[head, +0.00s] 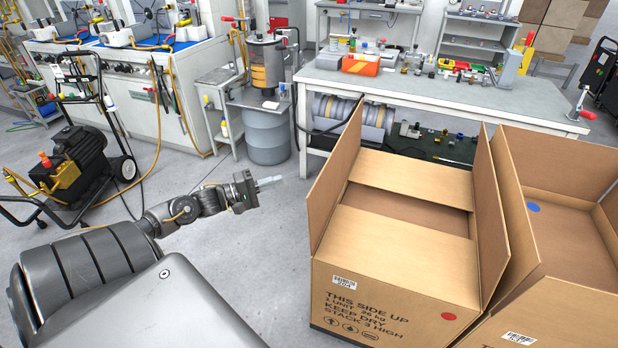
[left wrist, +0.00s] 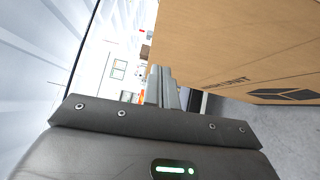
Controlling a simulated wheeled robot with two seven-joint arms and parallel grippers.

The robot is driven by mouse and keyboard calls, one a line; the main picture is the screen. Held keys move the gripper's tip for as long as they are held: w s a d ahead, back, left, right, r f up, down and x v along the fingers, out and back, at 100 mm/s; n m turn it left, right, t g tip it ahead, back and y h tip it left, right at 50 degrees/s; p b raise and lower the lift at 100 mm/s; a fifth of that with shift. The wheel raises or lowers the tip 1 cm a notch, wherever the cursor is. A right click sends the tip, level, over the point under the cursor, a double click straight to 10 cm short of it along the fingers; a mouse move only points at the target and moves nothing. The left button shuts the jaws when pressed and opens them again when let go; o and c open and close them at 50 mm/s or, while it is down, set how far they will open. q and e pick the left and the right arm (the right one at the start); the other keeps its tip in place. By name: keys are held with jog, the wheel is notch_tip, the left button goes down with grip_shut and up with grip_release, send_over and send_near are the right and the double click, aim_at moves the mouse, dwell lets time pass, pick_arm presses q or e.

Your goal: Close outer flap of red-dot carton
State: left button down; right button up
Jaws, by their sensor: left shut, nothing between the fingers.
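The red-dot carton (head: 390,289) stands on the floor right of centre in the head view, with a red dot (head: 448,316) on its front face. Its front inner flap (head: 400,233) and back inner flap (head: 412,177) lie folded inward, with a gap between them. Its left outer flap (head: 334,182) and right outer flap (head: 489,215) stand up. My left gripper (head: 270,181) is shut and empty, left of the carton and apart from it. In the left wrist view its fingers (left wrist: 163,88) point past a cardboard surface (left wrist: 240,45). My right gripper is not in view.
A blue-dot carton (head: 570,240) stands close on the right, its top open. A workbench (head: 440,93) is behind, with a grey drum (head: 267,135) to its left. A wheeled machine (head: 80,155) stands at far left. The floor around my left gripper is clear.

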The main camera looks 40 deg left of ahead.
pick_arm(q)
jog(key=w+d, duration=0.7)
jog(key=w, duration=0.1)
jog(key=shift+r+p, duration=0.2)
jog(key=shift+p, duration=0.25)
